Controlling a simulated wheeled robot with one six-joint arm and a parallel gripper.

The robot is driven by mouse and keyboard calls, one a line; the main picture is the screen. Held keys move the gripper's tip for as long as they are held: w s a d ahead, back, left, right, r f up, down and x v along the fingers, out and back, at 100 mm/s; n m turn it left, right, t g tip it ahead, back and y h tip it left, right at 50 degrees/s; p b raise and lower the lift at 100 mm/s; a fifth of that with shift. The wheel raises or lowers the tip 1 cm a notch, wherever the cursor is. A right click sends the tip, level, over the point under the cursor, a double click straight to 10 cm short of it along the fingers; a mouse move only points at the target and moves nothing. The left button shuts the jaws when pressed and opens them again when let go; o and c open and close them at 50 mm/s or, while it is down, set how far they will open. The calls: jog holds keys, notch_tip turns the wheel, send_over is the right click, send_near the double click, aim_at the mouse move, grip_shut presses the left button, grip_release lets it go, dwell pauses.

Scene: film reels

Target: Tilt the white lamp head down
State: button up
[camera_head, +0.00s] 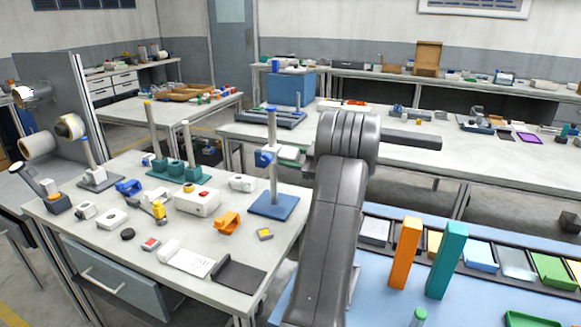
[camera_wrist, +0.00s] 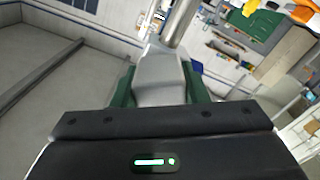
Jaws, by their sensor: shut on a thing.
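The lamp stand has a blue square base (camera_head: 274,205), a grey upright post (camera_head: 273,180) and a blue clamp (camera_head: 264,158) partway up. My gripper (camera_head: 291,156) reaches in from the right at clamp height. Its green fingers hide much of the lamp head in the head view. In the wrist view the pale grey-white lamp head (camera_wrist: 160,82) sits between the two green fingers, which press on its sides. The metal post (camera_wrist: 180,20) rises just beyond it. The head's exact tilt is hard to tell.
The grey table (camera_head: 150,222) holds a white box with a red button (camera_head: 197,201), an orange clamp (camera_head: 227,222) and a black-and-white clapper-like sheet (camera_head: 238,276). Teal-based posts (camera_head: 172,165) stand behind. A blue bench (camera_head: 375,290) with orange and teal blocks lies right.

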jog(key=n+b, duration=0.3)
jog(key=shift+f+n+b, duration=0.25)
jog(key=shift+n+b, duration=0.05)
jog(key=shift+r+n+b, duration=0.15)
jog(key=shift+n+b, duration=1.05)
jog(key=shift+r, duration=0.1)
jog(key=o, duration=1)
jog(key=v, duration=1.2)
